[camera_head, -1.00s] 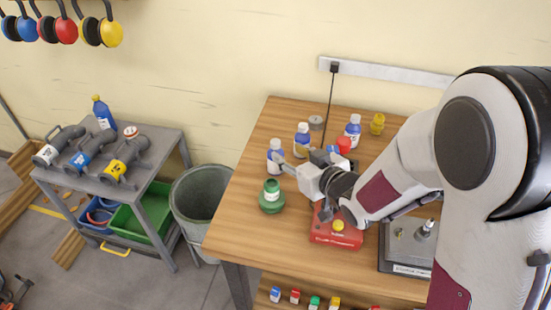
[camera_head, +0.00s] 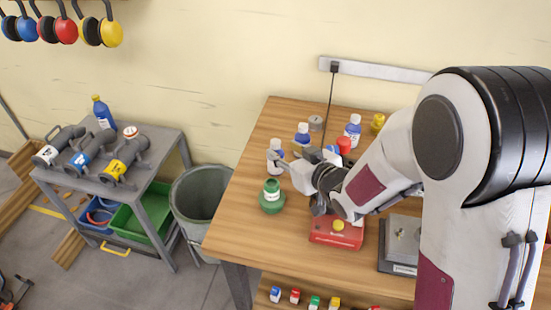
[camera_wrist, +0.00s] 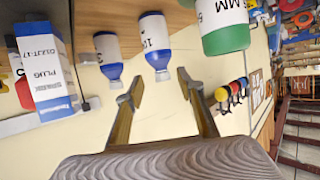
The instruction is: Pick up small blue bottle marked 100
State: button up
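Two similar bottles stand behind, at the middle (camera_head: 302,134) and farther right (camera_head: 353,130).
A green bottle (camera_head: 271,196) stands close in front of my gripper; it also shows in the wrist view (camera_wrist: 223,22). A red box (camera_head: 335,236) lies below the wrist. A spark plug box (camera_wrist: 46,65), a red-capped item (camera_head: 344,145) and a yellow one (camera_head: 377,123) are nearby.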

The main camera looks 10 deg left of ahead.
aim_at(278, 147)
jog(key=shift+x, duration=2.6)
jog(key=shift+s+a+r, duration=0.1)
jog(key=shift+a+r, duration=0.05)
grip_shut()
